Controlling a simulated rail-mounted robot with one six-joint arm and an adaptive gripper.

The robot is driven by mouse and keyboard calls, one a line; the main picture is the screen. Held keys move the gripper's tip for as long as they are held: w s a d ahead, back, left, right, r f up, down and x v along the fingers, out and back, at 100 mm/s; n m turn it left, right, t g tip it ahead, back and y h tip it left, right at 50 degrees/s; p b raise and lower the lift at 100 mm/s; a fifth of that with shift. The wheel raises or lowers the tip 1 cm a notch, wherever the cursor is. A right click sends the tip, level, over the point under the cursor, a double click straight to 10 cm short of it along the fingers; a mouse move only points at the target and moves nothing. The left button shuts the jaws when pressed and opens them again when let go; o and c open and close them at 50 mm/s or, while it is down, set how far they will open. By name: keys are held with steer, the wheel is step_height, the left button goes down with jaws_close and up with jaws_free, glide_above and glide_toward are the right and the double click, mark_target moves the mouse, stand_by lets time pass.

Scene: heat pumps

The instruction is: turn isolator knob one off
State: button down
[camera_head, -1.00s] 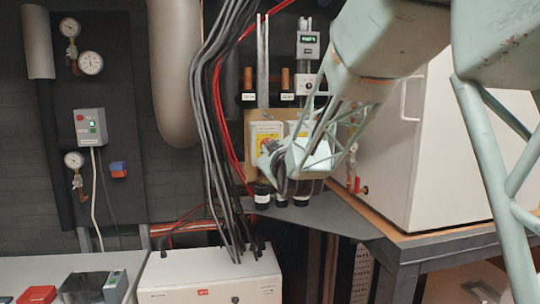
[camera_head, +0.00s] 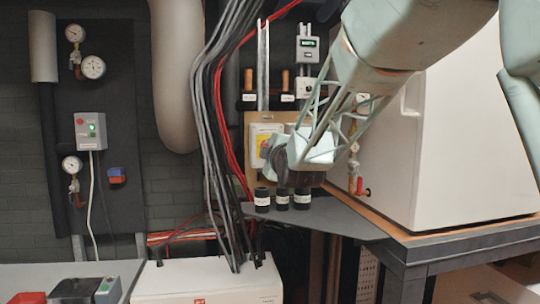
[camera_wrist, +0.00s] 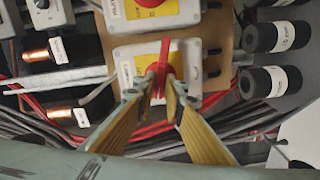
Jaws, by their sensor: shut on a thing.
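Two isolator boxes with yellow faces and red knobs are mounted side by side on a tan board (camera_head: 249,165). The left isolator (camera_head: 256,137) is partly behind my gripper in the head view, which hides its knob. In the wrist view this isolator (camera_wrist: 128,68) lies nearer the red cables, and its red knob (camera_wrist: 164,52) has a handle running up and down the picture. My gripper (camera_wrist: 164,82) is shut on that handle, one yellow finger on each side. The other isolator (camera_wrist: 180,12) is cut off at the top of the wrist view.
Black capped pipes (camera_head: 262,199) stand just below the isolators. Copper pipes (camera_head: 285,80) are above. Black and red cables (camera_head: 213,110) hang close on the left. A large white cabinet (camera_head: 440,150) stands to the right.

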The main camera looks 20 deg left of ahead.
steer(key=shift+n+b, duration=0.7)
steer(key=shift+n, duration=0.8)
steer(key=c, duration=2.7)
jaws_free()
steer(key=shift+s+d, duration=0.1)
steer(key=shift+s, duration=0.05)
steer(key=shift+v, duration=3.55)
